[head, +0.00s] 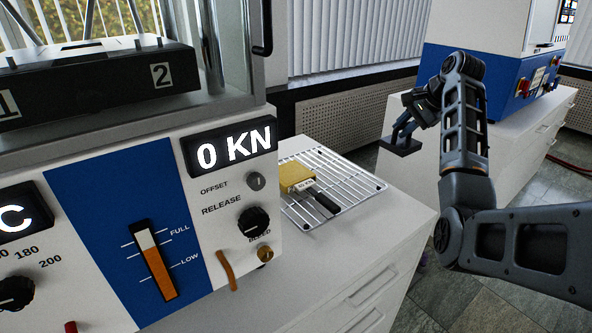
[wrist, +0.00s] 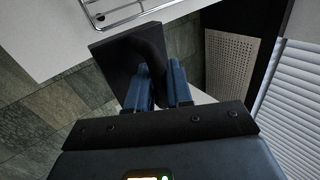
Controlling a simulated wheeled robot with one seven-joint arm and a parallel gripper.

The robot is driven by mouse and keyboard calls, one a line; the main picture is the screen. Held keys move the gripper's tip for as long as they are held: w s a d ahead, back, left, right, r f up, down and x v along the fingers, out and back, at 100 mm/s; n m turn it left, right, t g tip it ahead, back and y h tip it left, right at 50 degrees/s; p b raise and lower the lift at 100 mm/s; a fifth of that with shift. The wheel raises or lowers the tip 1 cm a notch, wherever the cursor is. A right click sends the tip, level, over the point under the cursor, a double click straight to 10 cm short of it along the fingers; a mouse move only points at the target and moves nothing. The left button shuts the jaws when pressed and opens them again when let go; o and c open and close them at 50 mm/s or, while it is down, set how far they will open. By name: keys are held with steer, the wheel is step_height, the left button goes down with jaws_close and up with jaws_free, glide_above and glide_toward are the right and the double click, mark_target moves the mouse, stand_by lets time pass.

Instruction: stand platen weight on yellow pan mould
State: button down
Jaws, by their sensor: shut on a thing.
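The yellow pan mould (head: 294,175) sits on a wire rack on the white counter, right of the press. Its black handle (head: 324,202) points toward the front right, with a small white label near it. My gripper (head: 405,126) is up in the air to the right of the rack, apart from the mould. It is shut on the platen weight (head: 400,147), a dark flat block that hangs below the fingers. In the wrist view my gripper's blue fingers (wrist: 165,88) close around the rounded dark grip of the platen weight (wrist: 112,62). The mould is not in the wrist view.
The wire rack (head: 352,181) has bare room around the mould; its edge shows in the wrist view (wrist: 122,14). The press (head: 100,215) with its 0 KN display (head: 234,145) stands close on the left. A second white cabinet (head: 500,150) stands behind my arm, across a floor gap.

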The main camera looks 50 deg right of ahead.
steer(key=shift+w+r, duration=0.1)
steer(key=shift+r, duration=0.1)
steer(key=w+a+f+p, duration=0.2)
steer(key=w+a+p, duration=1)
steer(key=w+a, duration=0.8)
steer(key=w, duration=0.3)
steer(key=shift+w+f+n, duration=0.25)
steer(key=shift+n, duration=0.05)
steer(key=shift+f+b, duration=0.9)
steer(key=shift+f, duration=1.55)
steer(key=shift+f, duration=0.5)
steer(key=c, duration=0.9)
jaws_free()
steer(key=shift+f, duration=0.1)
steer(key=shift+c, duration=0.2)
steer(key=shift+s+f, duration=0.15)
steer(key=shift+f, duration=0.05)
steer(key=v, duration=0.8)
steer(key=shift+r, duration=0.15)
